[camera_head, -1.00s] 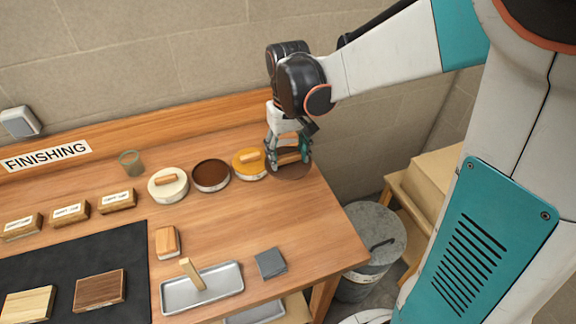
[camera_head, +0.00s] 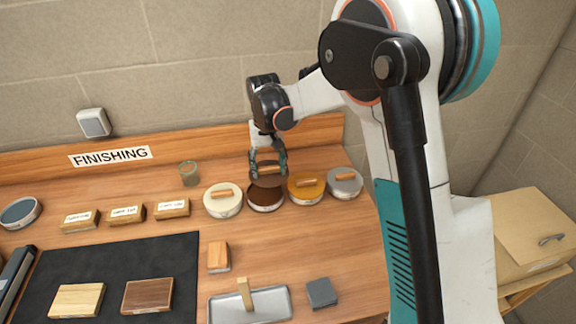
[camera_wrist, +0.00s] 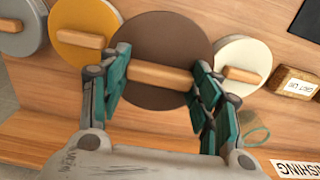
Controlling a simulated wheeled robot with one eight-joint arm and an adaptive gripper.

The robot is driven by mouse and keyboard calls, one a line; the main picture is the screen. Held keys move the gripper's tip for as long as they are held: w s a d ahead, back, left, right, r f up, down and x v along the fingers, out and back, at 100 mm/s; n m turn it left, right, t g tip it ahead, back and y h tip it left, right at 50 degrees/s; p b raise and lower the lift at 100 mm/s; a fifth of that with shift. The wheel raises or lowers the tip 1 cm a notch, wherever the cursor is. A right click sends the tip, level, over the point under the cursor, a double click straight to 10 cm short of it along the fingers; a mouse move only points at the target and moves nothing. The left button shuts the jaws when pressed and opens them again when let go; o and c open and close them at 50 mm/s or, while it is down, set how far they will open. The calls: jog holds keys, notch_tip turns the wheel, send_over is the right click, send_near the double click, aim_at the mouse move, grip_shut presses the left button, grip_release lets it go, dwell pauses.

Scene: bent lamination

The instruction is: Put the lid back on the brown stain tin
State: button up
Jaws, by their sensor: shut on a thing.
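The brown stain tin (camera_head: 265,199) stands open in the row of tins, with dark brown stain inside. My gripper (camera_head: 268,167) is above it, shut on the wooden bar handle of the brown lid. In the wrist view the brown lid (camera_wrist: 160,44) is a flat round disc, and its handle (camera_wrist: 160,75) lies between my two fingers (camera_wrist: 158,88). The lid appears roughly level and hides the tin below it in that view. In the head view the lid is partly hidden by the fingers and appears a little above the tin rim; the exact gap is unclear.
A white-lidded tin (camera_head: 223,204) stands close left of the brown tin. A yellow-lidded tin (camera_head: 306,194) and a grey-lidded tin (camera_head: 345,187) stand close right. A glass jar (camera_head: 189,174) is behind left. Wooden blocks and a metal tray (camera_head: 272,305) are in front.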

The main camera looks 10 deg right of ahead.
jog(key=shift+w+a+f, duration=0.45)
jog(key=shift+a+f, duration=0.1)
jog(key=shift+a, duration=0.25)
jog(key=shift+f+b, duration=1.9)
jog(key=shift+f, duration=1.2)
jog(key=shift+f+b, duration=0.1)
jog(key=shift+b, duration=0.3)
jog(key=o, duration=1.1)
jog(key=o, duration=0.5)
